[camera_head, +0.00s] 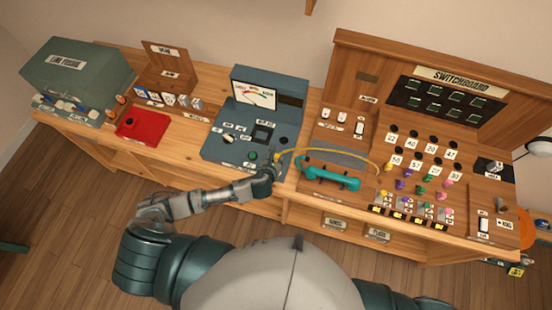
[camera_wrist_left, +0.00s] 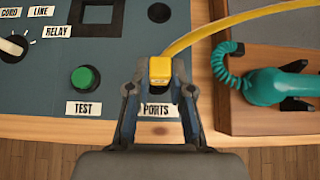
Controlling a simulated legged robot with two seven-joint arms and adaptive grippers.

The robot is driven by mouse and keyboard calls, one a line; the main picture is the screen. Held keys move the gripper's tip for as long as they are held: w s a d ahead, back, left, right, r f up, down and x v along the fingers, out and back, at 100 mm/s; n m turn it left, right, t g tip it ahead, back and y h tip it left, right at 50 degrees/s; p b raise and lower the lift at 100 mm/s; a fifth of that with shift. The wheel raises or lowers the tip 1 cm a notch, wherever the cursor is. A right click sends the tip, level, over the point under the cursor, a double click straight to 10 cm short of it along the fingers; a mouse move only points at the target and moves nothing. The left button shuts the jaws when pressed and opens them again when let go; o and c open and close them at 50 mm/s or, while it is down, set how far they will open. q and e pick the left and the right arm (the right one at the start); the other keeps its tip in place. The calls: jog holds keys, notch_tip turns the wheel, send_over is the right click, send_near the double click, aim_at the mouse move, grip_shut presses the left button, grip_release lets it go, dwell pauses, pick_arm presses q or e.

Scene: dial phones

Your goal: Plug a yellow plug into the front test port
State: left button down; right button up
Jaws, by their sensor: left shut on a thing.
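My left gripper (camera_head: 272,168) is at the front edge of the blue-grey test unit (camera_head: 225,150). It is shut on a yellow plug (camera_wrist_left: 160,69), seen between its fingers (camera_wrist_left: 160,88) in the left wrist view. The plug is just above the PORTS label (camera_wrist_left: 157,110). A yellow cord (camera_head: 335,152) arcs from the plug right to the switchboard. A dark round port (camera_wrist_left: 159,12) shows farther back on the unit. The front port is hidden behind the plug and fingers, so I cannot tell whether the plug is in it. My right gripper is out of view.
A teal handset (camera_head: 330,178) with a coiled cord lies right of the gripper. The switchboard (camera_head: 455,85) holds several coloured plugs. A green TEST button (camera_wrist_left: 85,79) is left of the gripper. A red pad (camera_head: 142,126) lies farther left.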

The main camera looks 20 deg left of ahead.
pick_arm(q)
jog(key=shift+d+f, duration=0.1)
jog(key=shift+f, duration=0.3)
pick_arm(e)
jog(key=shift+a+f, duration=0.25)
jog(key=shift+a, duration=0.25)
pick_arm(q)
jog(key=shift+d, duration=0.1)
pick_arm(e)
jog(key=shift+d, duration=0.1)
pick_arm(q)
jog(key=shift+f+b, duration=0.35)
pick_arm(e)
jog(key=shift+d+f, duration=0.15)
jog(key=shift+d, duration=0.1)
pick_arm(q)
jog(key=shift+f, duration=0.35)
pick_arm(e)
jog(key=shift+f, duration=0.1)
pick_arm(q)
jog(key=shift+f, duration=0.1)
